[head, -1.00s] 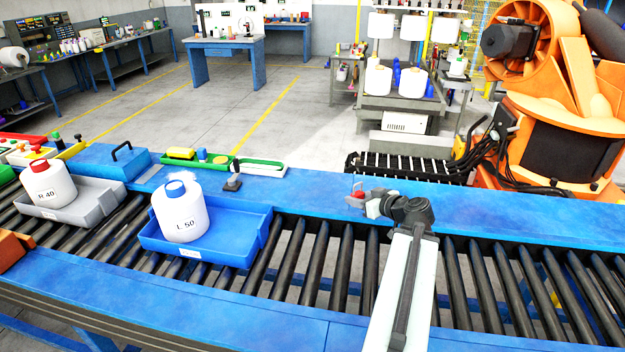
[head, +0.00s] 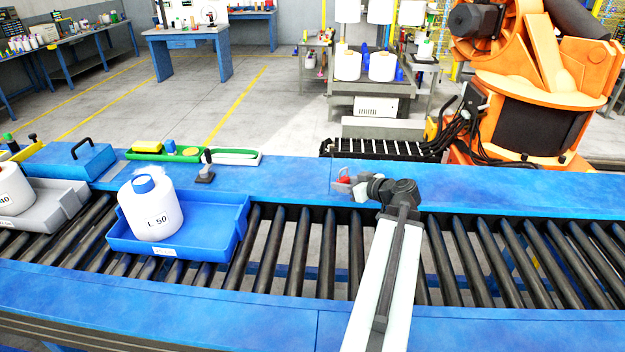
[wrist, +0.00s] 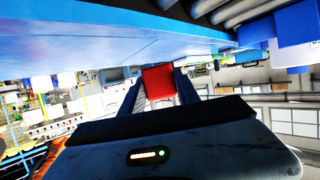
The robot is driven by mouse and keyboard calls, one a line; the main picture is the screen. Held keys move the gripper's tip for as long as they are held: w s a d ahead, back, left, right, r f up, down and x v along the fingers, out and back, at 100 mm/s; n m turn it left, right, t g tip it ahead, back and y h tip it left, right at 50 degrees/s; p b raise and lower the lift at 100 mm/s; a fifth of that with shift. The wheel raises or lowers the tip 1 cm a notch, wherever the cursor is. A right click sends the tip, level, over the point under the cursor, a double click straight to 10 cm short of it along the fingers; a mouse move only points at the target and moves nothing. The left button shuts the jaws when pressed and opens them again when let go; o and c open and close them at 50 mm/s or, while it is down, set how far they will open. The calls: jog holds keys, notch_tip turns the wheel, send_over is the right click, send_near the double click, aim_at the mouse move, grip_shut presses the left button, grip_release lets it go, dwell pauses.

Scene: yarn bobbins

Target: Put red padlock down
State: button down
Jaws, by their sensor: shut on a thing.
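The red padlock (wrist: 159,84) is between the two fingers of my gripper (wrist: 159,92) in the wrist view, and the fingers are shut on it. In the head view the red padlock (head: 344,178) is a small red patch at the tip of my gripper (head: 347,184). There it shows over the blue rail (head: 470,193) behind the rollers. I cannot tell whether the padlock touches the rail. The padlock's shackle is not clear in either view.
A blue tray (head: 228,236) with a white bobbin marked L 50 (head: 152,212) sits on the rollers at left. A grey tray (head: 62,206) is further left. A dark-handled item (head: 205,172) and a green tray (head: 180,154) stand on the rail. The rail right of my gripper is clear.

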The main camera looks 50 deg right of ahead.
jog(key=b, duration=0.1)
send_over(317, 182)
jog(key=s, duration=0.1)
jog(key=shift+a+f, duration=0.15)
jog(key=shift+f, duration=0.45)
jog(key=f+b, duration=0.2)
jog(key=w+f+b, duration=0.1)
jog(key=f+b, duration=0.1)
jog(key=shift+r, duration=0.2)
jog(key=shift+f, duration=0.25)
jog(key=c, duration=0.9)
grip_release()
jog(key=shift+r, duration=0.1)
jog(key=shift+r, duration=0.1)
